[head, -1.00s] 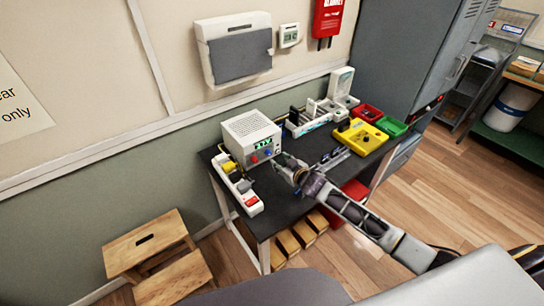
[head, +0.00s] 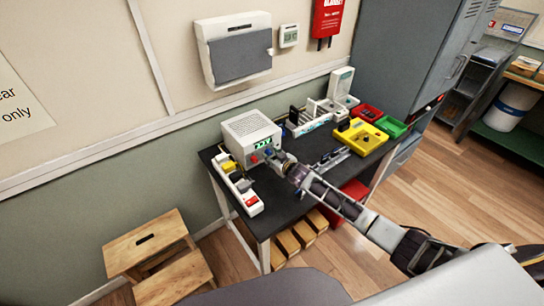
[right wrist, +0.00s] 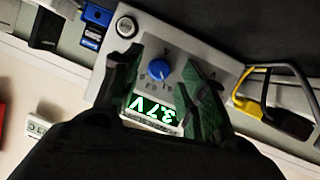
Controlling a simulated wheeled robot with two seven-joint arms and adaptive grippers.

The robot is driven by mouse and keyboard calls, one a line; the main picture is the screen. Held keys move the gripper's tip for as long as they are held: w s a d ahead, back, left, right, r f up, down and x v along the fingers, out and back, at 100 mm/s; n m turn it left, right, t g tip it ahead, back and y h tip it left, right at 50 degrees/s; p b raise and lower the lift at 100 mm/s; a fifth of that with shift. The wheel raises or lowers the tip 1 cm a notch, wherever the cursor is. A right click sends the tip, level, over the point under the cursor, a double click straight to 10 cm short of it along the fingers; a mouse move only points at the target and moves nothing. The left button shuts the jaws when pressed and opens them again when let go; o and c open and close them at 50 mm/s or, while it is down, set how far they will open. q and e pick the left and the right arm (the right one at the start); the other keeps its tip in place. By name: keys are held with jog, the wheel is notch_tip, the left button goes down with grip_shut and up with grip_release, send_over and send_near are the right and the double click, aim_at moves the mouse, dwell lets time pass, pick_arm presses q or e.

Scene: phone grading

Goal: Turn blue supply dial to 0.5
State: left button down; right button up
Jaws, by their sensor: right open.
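The white power supply (head: 250,132) stands at the back left of the dark table, with a green lit display on its front. Its blue dial (right wrist: 160,69) shows in the right wrist view, round with a pointer, beside a display (right wrist: 152,110) that reads 3.7V upside down. My right gripper (right wrist: 161,64) is open, one dark green finger on each side of the blue dial. I cannot tell whether the fingers touch it. In the head view my right gripper (head: 280,161) is at the front of the supply. My left gripper is not in view.
A red dial (head: 254,159) sits on the supply's front. A white power strip (head: 243,190) lies to the left. A yellow tester (head: 360,134), red and green trays (head: 391,127) are at the right. The table's front middle is clear.

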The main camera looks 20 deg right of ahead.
jog(key=shift+w+a+f, duration=0.1)
jog(key=shift+w+f, duration=0.1)
jog(key=shift+w, duration=0.3)
grip_shut()
